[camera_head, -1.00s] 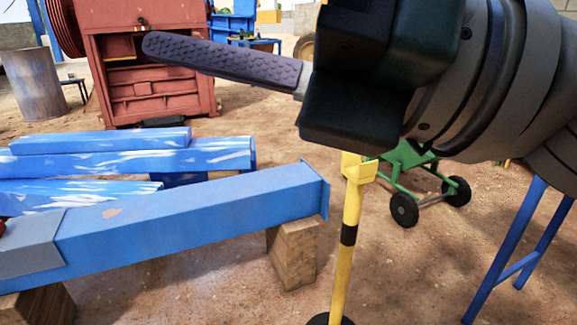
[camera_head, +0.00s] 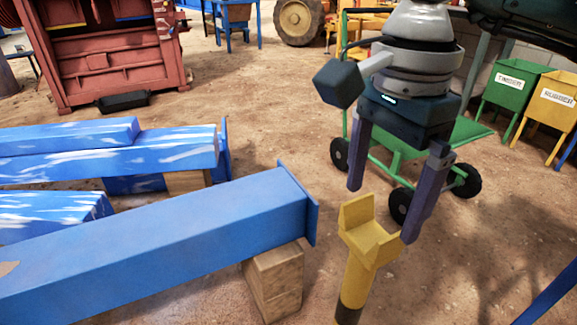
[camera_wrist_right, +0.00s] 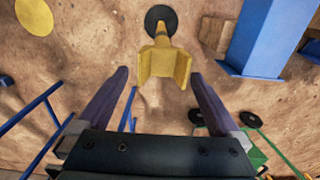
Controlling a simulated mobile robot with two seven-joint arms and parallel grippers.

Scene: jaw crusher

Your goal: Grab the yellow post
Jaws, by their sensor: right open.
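The yellow post (camera_head: 361,262) stands upright with a U-shaped top bracket and a dark band below it. My right gripper (camera_head: 382,212) is open and points down, its two purple-grey fingers just above and around the level of the bracket, one to either side in the head view. In the right wrist view the post's bracket (camera_wrist_right: 165,66) lies ahead of and between the open fingertips (camera_wrist_right: 158,74), with its round black base (camera_wrist_right: 160,17) beyond. I cannot tell any contact. My left gripper is not in view.
A blue beam (camera_head: 160,245) rests on a wooden block (camera_head: 275,280) just left of the post. A green cart (camera_head: 400,150) stands behind my gripper. Green (camera_head: 508,90) and yellow (camera_head: 553,103) bins are at the right. Open dirt floor lies behind the beams.

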